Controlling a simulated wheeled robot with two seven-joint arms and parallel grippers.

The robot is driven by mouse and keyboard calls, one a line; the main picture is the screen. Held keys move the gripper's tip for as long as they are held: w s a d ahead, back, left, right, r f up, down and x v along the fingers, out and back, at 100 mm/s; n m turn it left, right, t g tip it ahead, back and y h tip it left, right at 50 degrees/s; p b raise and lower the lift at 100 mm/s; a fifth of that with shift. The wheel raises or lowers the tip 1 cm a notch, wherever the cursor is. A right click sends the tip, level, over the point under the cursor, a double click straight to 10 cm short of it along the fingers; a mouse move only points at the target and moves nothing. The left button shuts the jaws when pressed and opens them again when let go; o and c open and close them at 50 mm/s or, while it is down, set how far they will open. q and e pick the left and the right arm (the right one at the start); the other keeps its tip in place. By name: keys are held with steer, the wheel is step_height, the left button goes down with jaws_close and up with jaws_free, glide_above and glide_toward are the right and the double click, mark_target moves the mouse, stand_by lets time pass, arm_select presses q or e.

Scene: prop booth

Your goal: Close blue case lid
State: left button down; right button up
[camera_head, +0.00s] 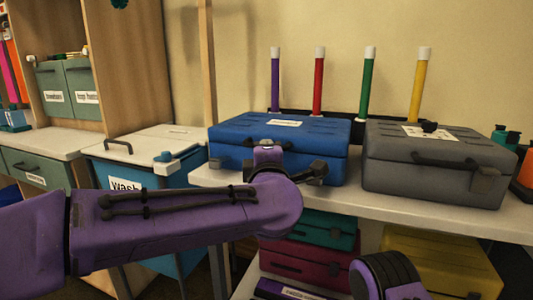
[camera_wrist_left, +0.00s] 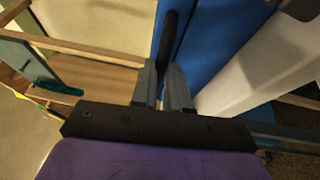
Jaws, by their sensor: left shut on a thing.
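The blue case (camera_head: 325,165) stands on the white shelf, left of the grey case. Its blue lid (camera_head: 240,125) lies flat over the base; I cannot tell whether a thin gap is left at the front. My left arm reaches across the head view to the case's front, and its wrist hides part of that front. In the left wrist view my left gripper (camera_wrist_left: 164,85) is shut on a black handle (camera_wrist_left: 168,38) against the blue surface (camera_wrist_left: 215,45). The right gripper is out of view; only a purple part of my right arm shows at the bottom.
A grey case (camera_head: 440,165) stands close on the right. Several coloured tubes with white caps, such as the red one (camera_head: 319,85), stand behind. A wash bin (camera_head: 130,170) is at the left. More cases, including a yellow one (camera_head: 440,265), sit under the shelf (camera_head: 400,207).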

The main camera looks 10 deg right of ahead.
arm_select(q)
steer(key=shift+f, duration=0.7)
steer(key=c, duration=1.1)
jaws_free()
steer(key=shift+s+r, duration=0.15)
steer(key=shift+r, duration=0.1)
steer(key=s, duration=0.3)
steer(key=s+a, duration=0.1)
steer(key=s, duration=0.2)
steer(key=s+a+p, duration=0.1)
steer(key=s, duration=0.3)
steer(key=shift+s+f, duration=0.1)
steer(key=shift+f, duration=0.25)
steer(key=shift+d, duration=0.1)
